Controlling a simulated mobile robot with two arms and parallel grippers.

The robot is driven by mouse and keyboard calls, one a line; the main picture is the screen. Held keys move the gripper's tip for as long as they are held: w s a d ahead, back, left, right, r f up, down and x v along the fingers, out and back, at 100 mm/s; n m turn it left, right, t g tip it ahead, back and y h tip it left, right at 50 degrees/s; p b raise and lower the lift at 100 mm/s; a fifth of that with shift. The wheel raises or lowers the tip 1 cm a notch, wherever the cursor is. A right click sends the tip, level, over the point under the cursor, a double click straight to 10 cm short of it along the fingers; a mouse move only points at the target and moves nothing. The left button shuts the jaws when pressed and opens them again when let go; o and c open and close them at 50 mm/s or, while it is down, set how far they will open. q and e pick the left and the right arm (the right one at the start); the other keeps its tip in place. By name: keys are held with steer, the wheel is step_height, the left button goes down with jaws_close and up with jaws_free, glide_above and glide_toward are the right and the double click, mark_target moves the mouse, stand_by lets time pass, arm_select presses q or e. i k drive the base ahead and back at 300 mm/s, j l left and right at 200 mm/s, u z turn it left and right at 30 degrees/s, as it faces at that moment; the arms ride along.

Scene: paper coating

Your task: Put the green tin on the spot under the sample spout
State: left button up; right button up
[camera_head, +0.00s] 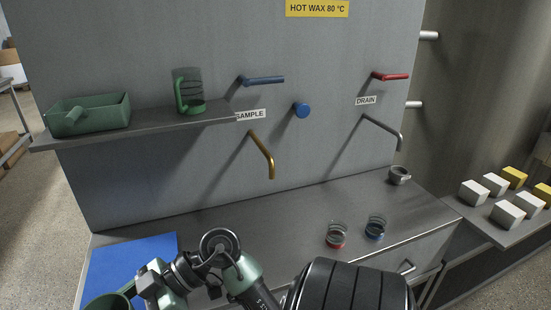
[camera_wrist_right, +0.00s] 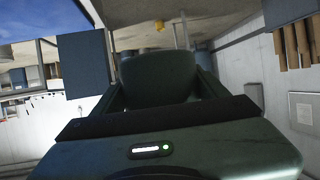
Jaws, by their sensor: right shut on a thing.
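The green tin (camera_head: 108,301) is at the bottom left of the head view, over the near edge of the blue mat, partly cut off by the frame. My right gripper (camera_head: 138,297) is shut on it; its fingertips are hard to make out there. In the right wrist view the tin (camera_wrist_right: 158,78) shows as a dark green round body between the fingers. The brass sample spout (camera_head: 262,155) hangs from the grey wall beside the SAMPLE label (camera_head: 250,115). The bare counter (camera_head: 265,212) lies below it; no marked spot is visible there. My left gripper is not in view.
Two small jars, red-banded (camera_head: 336,236) and blue-banded (camera_head: 376,229), stand right of the spout area. A grey cup (camera_head: 399,175) stands under the drain spout (camera_head: 385,130).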

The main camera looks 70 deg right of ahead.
mark_target(272, 235)
steer(key=i+z, duration=0.15)
steer(key=z, duration=1.65)
